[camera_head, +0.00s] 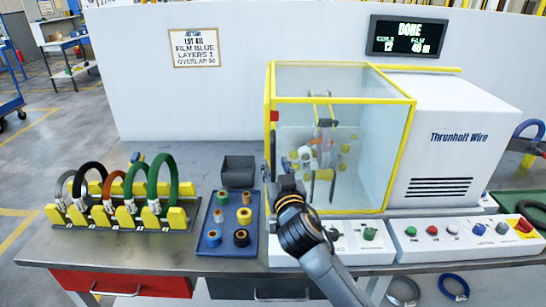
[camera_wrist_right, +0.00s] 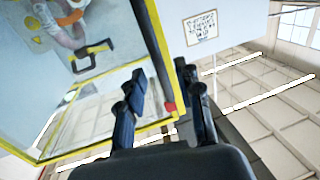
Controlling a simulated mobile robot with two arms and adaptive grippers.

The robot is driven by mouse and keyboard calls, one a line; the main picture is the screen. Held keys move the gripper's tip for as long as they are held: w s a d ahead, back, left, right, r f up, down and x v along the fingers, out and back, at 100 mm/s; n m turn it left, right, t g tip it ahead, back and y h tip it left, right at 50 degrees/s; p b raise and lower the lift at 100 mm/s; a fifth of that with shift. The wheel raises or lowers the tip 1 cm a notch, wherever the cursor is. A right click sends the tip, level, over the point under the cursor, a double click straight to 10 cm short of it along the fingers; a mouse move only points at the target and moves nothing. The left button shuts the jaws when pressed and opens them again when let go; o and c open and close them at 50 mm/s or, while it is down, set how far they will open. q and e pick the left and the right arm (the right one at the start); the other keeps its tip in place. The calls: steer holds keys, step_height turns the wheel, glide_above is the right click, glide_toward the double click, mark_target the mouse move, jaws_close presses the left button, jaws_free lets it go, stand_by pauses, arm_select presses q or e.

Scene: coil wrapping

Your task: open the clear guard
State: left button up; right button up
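The clear guard (camera_head: 345,150) is a see-through box with a yellow frame, and it looks closed over the winding machine. A red piece (camera_head: 274,116) sits on its left front edge. My right gripper (camera_head: 280,178) is at the guard's lower left front edge and hides part of it. In the right wrist view the fingers of my right gripper (camera_wrist_right: 163,98) are apart, with the guard's yellow edge (camera_wrist_right: 156,55) and a red corner piece between or just beyond them. I cannot tell whether they touch it. My left gripper is out of view.
A coil rack (camera_head: 120,215) with several coils stands at the left. A blue tray (camera_head: 229,240) of film rolls and a dark bin (camera_head: 238,171) lie beside the guard. Control panels (camera_head: 455,235) run along the front. The white machine housing (camera_head: 450,130) stands right.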

mark_target(274, 161)
steer(key=shift+w+a, duration=0.2)
steer(key=shift+w, duration=0.7)
steer(key=shift+w+a, duration=0.15)
steer(key=shift+w, duration=0.75)
jaws_close()
